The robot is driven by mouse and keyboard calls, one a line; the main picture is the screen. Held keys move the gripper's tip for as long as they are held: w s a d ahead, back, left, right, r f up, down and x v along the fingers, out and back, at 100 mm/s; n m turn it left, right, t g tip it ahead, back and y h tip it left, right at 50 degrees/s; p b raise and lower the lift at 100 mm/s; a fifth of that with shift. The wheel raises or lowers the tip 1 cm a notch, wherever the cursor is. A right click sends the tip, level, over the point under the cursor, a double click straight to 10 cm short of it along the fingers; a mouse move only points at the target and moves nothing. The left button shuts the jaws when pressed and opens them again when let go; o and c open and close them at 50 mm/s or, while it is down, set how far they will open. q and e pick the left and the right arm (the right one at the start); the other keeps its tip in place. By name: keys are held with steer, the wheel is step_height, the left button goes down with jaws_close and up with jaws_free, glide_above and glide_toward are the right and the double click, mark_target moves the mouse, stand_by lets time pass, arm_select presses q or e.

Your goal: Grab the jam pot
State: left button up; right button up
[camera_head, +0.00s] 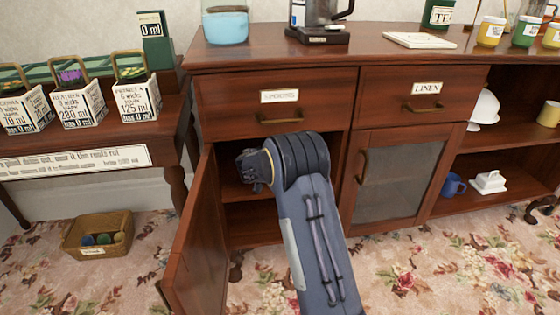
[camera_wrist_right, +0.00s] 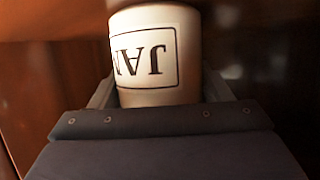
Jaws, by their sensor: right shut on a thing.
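The jam pot (camera_wrist_right: 157,58) is a cream cylinder with a dark-framed label. In the head view my right arm reaches into the open left compartment of the wooden cabinet (camera_head: 274,87). The arm hides the pot and the fingers there. My left gripper is in neither view.
The cabinet's left door (camera_head: 197,245) stands open beside my arm. A drawer (camera_head: 325,110) is shut above it, and a glass-fronted door (camera_head: 396,180) is shut to the right. A basket (camera_head: 98,234) sits on the floral carpet at left.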

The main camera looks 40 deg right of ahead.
steer(key=shift+c, duration=0.9)
steer(key=shift+r, duration=0.1)
